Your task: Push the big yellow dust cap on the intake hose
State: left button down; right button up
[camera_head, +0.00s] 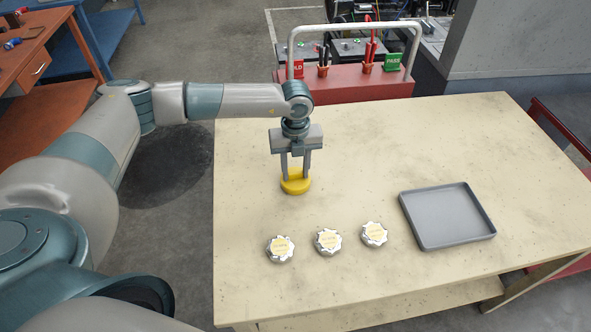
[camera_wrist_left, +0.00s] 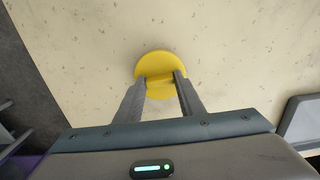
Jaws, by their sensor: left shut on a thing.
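The yellow dust cap (camera_head: 295,187) is at my left gripper's fingertips, over the left part of the table. My left gripper (camera_head: 295,172) points straight down and is shut on the cap's raised middle part. In the left wrist view the round yellow cap (camera_wrist_left: 160,66) shows between the two fingers (camera_wrist_left: 161,82). I cannot tell whether the cap touches the table top. The intake hose is not seen in either view. My right gripper is not in view.
The pale table (camera_head: 450,285) bears three silver caps (camera_head: 281,248) (camera_head: 328,241) (camera_head: 374,234) with labels in a row in front of the gripper. A grey tray (camera_head: 432,239) lies to their right. A red trolley (camera_head: 352,84) with a metal handle stands behind the table.

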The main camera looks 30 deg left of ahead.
aim_at(295, 173)
pick_arm(q)
jog(key=shift+r+p, duration=1.15)
jog(key=shift+r, duration=1.25)
jog(key=shift+f, duration=0.1)
